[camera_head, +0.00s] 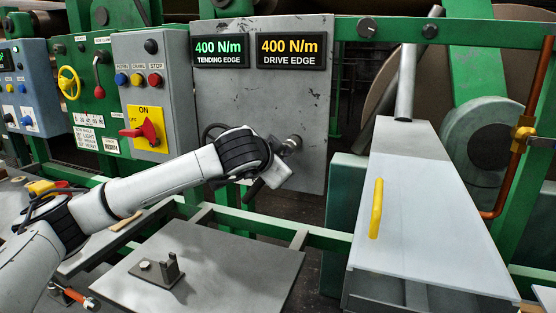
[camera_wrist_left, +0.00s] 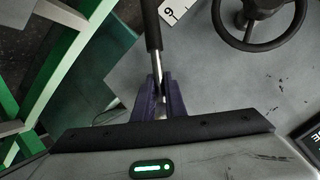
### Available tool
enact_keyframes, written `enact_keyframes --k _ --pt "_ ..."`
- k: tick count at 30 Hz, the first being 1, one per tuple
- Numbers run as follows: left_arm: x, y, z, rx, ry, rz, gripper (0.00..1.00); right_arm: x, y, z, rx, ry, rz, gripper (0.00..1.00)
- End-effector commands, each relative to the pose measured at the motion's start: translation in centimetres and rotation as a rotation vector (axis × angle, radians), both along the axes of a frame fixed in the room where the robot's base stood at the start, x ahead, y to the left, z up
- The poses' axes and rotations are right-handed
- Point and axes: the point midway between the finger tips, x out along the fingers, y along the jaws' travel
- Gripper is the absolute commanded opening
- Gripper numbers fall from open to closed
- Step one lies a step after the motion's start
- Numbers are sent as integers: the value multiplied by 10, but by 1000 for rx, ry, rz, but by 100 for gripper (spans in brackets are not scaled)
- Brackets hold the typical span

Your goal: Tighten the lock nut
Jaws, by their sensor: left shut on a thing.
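My left gripper (camera_wrist_left: 157,92) has purple fingers closed on a thin metal rod with a black grip (camera_wrist_left: 151,24), in front of the grey panel. The grip also shows in the head view (camera_head: 254,189), sticking out down-left from my wrist. A metal hub (camera_head: 291,143) on the panel is just up-right of my wrist. I cannot tell for sure whether it is the lock nut or how the rod joins it. The fingers are mostly hidden in the head view. My right gripper is not in view.
A dark handwheel (camera_wrist_left: 262,22) is close to the rod; in the head view its rim (camera_head: 207,131) is partly behind my arm. Two displays (camera_head: 291,47) read 400 N/m. A grey plate with a bracket (camera_head: 245,270) and a yellow-handled cover (camera_head: 430,220) are below and right.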

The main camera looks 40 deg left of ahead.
Motion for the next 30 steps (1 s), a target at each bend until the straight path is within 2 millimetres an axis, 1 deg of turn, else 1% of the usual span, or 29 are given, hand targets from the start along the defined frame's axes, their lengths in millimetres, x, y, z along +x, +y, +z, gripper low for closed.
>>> enact_keyframes --k 7,15,25,30 --pt "0 1 2 9 0 1 0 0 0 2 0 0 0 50" --pt "0 3 4 79 17 1 0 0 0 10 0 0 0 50" --pt "-1 3 3 86 18 1 0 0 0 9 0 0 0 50" --pt "-1 4 5 121 28 1 0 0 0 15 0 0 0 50"
